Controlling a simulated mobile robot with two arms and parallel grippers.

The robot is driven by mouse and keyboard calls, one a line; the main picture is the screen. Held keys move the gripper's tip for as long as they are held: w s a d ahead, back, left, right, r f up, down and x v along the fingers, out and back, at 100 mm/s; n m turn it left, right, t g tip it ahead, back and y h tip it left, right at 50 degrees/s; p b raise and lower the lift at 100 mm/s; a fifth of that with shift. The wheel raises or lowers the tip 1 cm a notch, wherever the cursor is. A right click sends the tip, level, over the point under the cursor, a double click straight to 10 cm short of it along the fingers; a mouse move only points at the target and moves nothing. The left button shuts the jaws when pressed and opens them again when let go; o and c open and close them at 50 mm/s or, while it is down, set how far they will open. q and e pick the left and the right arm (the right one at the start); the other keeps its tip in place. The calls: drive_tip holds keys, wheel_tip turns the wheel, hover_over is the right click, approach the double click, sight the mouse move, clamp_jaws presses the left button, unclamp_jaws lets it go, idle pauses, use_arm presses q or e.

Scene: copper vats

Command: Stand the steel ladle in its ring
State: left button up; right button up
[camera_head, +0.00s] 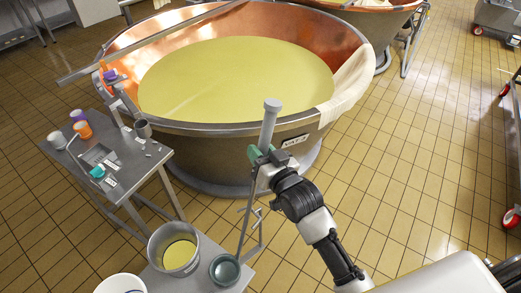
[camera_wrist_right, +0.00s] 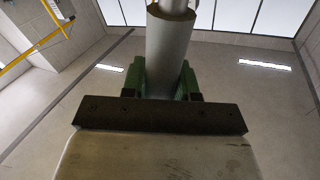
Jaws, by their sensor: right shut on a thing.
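My right gripper (camera_head: 262,157) is shut on the grey handle of the steel ladle (camera_head: 270,122), in front of the vat. The handle stands nearly upright, its knob above the jaws. In the right wrist view the ladle handle (camera_wrist_right: 168,50) sits between the green pads of my right gripper (camera_wrist_right: 166,82). A thin rod runs down from the jaws to a round grey-green bowl (camera_head: 225,269) at the low stand, seemingly the ladle's bowl. A thin metal holder (camera_head: 260,236) with small hooks or a ring stands close beside the rod. I cannot tell whether the rod is inside the ring.
A steel bucket (camera_head: 173,249) with yellow liquid stands left of the bowl. A white bucket (camera_head: 121,285) is at the bottom edge. The copper vat (camera_head: 190,120) rises behind. A steel side table (camera_head: 130,170) holds several small items.

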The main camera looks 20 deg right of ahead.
drive_tip(key=o, duration=1.1)
drive_tip(key=shift+s+d+f, duration=0.15)
drive_tip(key=shift+s, duration=0.35)
drive_tip(key=b+v, duration=0.3)
drive_tip(key=v, duration=0.7)
